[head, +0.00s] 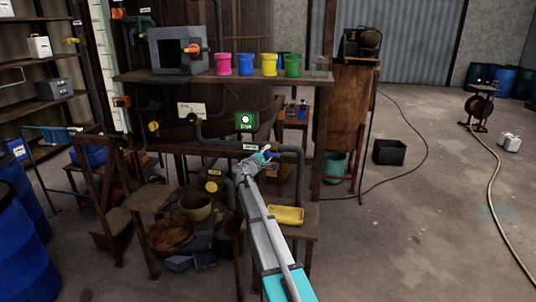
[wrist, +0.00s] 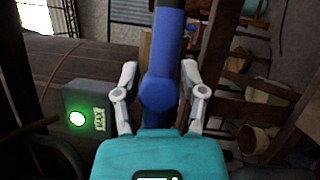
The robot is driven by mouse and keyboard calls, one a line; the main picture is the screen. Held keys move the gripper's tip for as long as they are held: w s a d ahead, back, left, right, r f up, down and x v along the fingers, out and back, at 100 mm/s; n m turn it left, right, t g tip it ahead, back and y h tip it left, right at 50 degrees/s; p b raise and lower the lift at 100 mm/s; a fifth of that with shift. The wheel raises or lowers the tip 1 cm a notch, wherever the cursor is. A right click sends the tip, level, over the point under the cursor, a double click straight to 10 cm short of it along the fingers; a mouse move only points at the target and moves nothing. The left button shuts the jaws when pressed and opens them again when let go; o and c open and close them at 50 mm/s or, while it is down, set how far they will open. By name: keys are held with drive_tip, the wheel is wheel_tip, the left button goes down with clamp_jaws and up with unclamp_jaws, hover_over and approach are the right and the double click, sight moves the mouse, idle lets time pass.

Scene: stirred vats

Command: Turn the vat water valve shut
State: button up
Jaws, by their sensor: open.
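A blue valve handle (head: 268,155) sits on the dark pipework under the shelf in the head view, beside a small white label (head: 250,147). In the wrist view the blue handle (wrist: 160,90) runs upright between my fingers, with a rounded part low down. My gripper (head: 257,161) is at the valve; in the wrist view my gripper (wrist: 158,75) is open, with one finger on each side of the handle. I cannot tell whether either finger touches it. The lower end of the handle is hidden behind my teal gripper body.
A grey box with a lit green lamp (head: 246,120) is just above the valve; it also shows in the wrist view (wrist: 88,112). A dark pipe (head: 300,170) bends down at the right. A yellow tray (head: 286,215) sits below. Open floor lies to the right.

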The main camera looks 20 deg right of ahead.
drive_tip(key=shift+c, duration=0.3)
clamp_jaws()
drive_tip(key=shift+m+y+p, duration=0.3)
drive_tip(key=shift+m+p, duration=0.3)
drive_tip(key=shift+m, duration=0.1)
drive_tip(key=m+g+y+p, duration=0.1)
drive_tip(key=m+p, duration=0.1)
drive_tip(key=m, duration=0.1)
drive_tip(key=shift+s+r+m, duration=0.1)
drive_tip(key=shift+m, duration=0.2)
drive_tip(key=shift+m+y+p, duration=0.6)
drive_tip(key=shift+m+p, duration=0.4)
drive_tip(key=shift+m, duration=0.1)
drive_tip(key=shift+m+y+p, duration=0.6)
drive_tip(key=shift+m+y, duration=0.1)
drive_tip(key=shift+m, duration=0.4)
drive_tip(key=shift+f, duration=0.2)
